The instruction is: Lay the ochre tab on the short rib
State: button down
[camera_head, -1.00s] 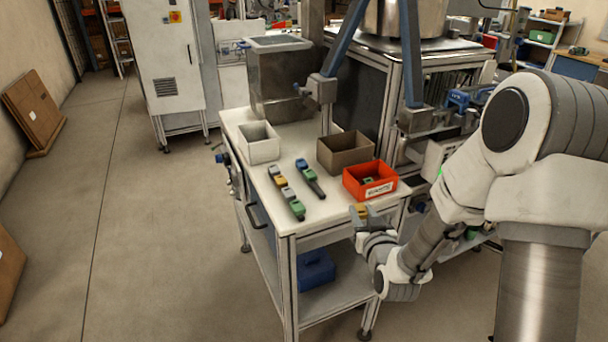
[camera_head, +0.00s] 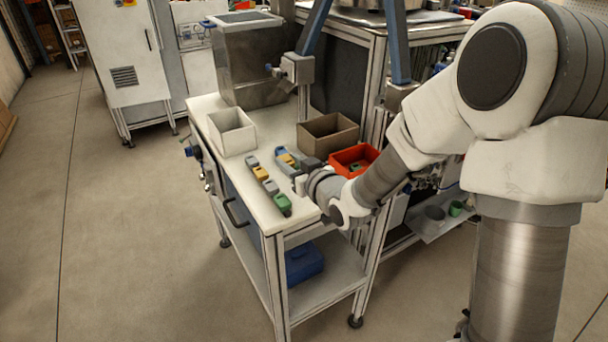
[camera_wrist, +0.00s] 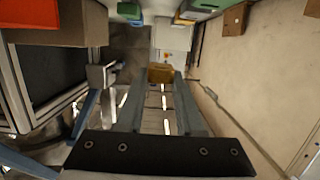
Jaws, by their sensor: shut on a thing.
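The ochre tab (camera_wrist: 160,73) is between my gripper's (camera_wrist: 160,79) fingertips in the wrist view, and the jaws are shut on it. In the head view my gripper (camera_head: 295,162) is over the cart top, near the right-hand row of coloured blocks. That row looks like the shorter rib (camera_head: 280,151); my gripper hides much of it. The longer row (camera_head: 270,187) lies to its left and carries grey, ochre and green blocks. Whether the held tab touches the short rib cannot be told.
A white bin (camera_head: 232,142), a brown bin (camera_head: 328,144) and a red bin (camera_head: 372,153) stand along the cart's back and right. A blue container (camera_head: 303,266) sits on the lower shelf. The front left of the white cart top (camera_head: 240,189) is clear.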

jog(key=w+d+f, duration=0.2)
jog(key=w, duration=0.1)
jog(key=w+d+f, duration=0.1)
jog(key=shift+w+d+f, duration=0.25)
jog(key=shift+d, duration=0.05)
jog(key=shift+f, duration=1.95)
jog(key=shift+f+b, duration=0.25)
jog(key=shift+b, duration=0.3)
jog(key=c, duration=0.6)
grip_release()
jog(key=shift+r, duration=0.1)
jog(key=shift+o, duration=0.2)
jog(key=shift+r, duration=0.1)
